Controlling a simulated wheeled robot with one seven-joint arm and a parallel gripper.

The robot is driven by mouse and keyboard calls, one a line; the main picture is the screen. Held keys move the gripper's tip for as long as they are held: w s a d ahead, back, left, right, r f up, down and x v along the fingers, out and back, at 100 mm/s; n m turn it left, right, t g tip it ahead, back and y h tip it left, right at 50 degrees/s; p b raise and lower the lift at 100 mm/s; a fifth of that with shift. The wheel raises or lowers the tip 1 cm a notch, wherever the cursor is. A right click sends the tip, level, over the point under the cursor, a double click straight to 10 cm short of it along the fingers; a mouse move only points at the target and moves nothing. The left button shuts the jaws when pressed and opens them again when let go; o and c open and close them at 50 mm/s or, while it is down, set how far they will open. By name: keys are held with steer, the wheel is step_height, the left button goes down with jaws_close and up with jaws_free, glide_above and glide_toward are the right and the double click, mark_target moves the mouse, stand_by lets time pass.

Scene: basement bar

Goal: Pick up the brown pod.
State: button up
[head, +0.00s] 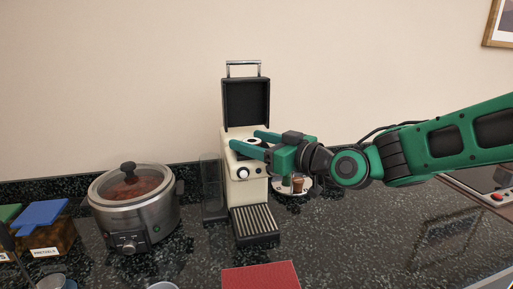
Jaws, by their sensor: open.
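A small brown pod (298,185) sits on a round white plate (306,191) on the counter, right of the coffee machine. My gripper (246,139) is open, its two green fingers pointing left over the top of the cream coffee machine (232,170). The pod shows below and to the right of the fingertips, under the gripper's body in the picture, apart from the fingers. The gripper hides the back part of the plate. Pale and dark parts of the machine's top show between the fingers.
The machine's black lid (246,101) stands raised behind my fingers. A slow cooker (135,210) stands left of the machine. A red box or book (261,277) lies in front. Pretzel container (45,237) is at far left.

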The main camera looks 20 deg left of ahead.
steer(key=c, duration=1.1)
steer(key=shift+r, duration=0.1)
